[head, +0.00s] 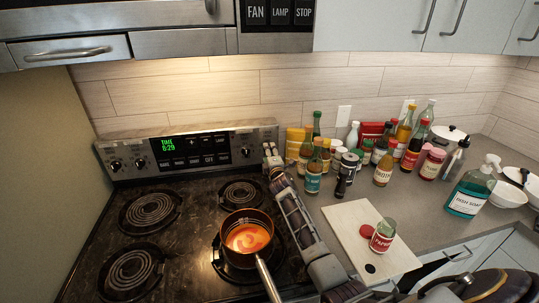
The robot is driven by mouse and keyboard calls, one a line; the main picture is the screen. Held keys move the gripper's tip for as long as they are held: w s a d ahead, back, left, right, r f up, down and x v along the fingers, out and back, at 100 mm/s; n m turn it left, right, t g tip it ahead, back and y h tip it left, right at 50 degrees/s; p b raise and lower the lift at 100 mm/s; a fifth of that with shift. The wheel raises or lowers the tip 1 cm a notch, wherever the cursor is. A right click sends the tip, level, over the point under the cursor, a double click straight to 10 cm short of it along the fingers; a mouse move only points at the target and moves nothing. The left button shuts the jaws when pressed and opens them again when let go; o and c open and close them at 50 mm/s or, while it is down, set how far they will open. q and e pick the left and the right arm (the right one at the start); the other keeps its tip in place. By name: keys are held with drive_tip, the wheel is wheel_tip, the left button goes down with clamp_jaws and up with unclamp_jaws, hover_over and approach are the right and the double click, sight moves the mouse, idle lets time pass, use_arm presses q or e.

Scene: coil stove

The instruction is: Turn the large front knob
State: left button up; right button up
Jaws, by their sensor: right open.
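The coil stove (100,228) has a back panel (210,172) with a green clock display. Two knobs show at the panel's left end, a left one (115,166) and one beside it (139,164). Another knob (245,153) shows near the panel's right end. I cannot tell which knob is the large front one. My left gripper is out of view.
A pot (247,262) of orange soup sits on the front right coil, its handle pointing to the front. Several bottles stand on the counter right of my arm. A cutting board (350,227) bears a jar (382,236). The left coils (152,212) are bare.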

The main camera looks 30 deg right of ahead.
drive_tip(key=shift+w, duration=0.1)
drive_tip(key=c, duration=1)
drive_tip(key=shift+m, duration=0.4)
drive_tip(key=m, duration=0.9)
drive_tip(key=shift+m+b, duration=0.3)
drive_tip(key=shift+b, duration=0.1)
